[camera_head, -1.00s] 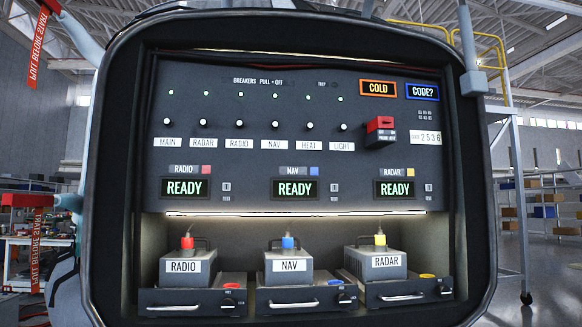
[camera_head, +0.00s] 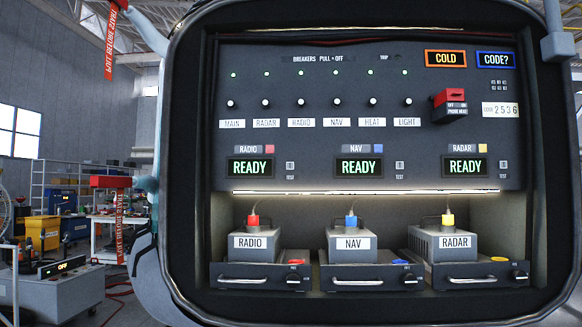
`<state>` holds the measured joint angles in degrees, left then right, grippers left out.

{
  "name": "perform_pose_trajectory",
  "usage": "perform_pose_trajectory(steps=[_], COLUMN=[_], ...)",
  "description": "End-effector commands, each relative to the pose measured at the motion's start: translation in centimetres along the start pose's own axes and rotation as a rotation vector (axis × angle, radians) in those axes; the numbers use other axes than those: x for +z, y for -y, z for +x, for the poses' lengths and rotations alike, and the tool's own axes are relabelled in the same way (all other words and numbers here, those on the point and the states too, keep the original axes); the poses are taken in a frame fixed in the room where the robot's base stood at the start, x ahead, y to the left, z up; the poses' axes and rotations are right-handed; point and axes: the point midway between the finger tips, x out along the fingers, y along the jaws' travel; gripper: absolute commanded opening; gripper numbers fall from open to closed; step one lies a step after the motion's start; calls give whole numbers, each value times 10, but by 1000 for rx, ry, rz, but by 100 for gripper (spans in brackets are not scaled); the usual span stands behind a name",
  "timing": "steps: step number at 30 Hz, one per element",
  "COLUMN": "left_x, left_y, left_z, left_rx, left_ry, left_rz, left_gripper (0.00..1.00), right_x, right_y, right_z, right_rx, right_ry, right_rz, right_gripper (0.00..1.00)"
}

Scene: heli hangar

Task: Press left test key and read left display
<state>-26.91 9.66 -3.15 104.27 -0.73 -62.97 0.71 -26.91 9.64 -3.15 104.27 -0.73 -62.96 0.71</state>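The left display (camera_head: 250,167), under the RADIO label and a red square, reads READY in green. The left test key (camera_head: 290,166) is a small light key just right of it, with TEST printed below. The middle NAV display (camera_head: 359,167) and the right RADAR display (camera_head: 467,167) also read READY, each with its own small test key to the right. Neither of my grippers is in view.
The panel sits in a dark-rimmed bay (camera_head: 188,200). Below are the RADIO (camera_head: 249,257), NAV (camera_head: 350,256) and RADAR (camera_head: 440,257) boxes on drawers. Above are breakers, a COLD sign (camera_head: 445,58), a CODE? sign (camera_head: 495,60) and a red-covered switch (camera_head: 449,96). A cart reading OFF (camera_head: 60,290) stands left.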

Motion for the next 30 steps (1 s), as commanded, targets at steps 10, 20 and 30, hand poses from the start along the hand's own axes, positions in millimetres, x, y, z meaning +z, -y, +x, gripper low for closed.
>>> perform_pose_trajectory(steps=[10, 20, 30], left_x=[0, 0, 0], left_y=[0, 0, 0], left_z=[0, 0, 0], left_rx=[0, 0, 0], left_ry=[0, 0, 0], left_rz=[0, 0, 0], left_gripper=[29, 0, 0], right_x=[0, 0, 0], right_y=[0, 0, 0], right_z=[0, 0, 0], right_rx=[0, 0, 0], right_ry=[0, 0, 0], right_rz=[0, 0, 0], right_gripper=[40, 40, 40])
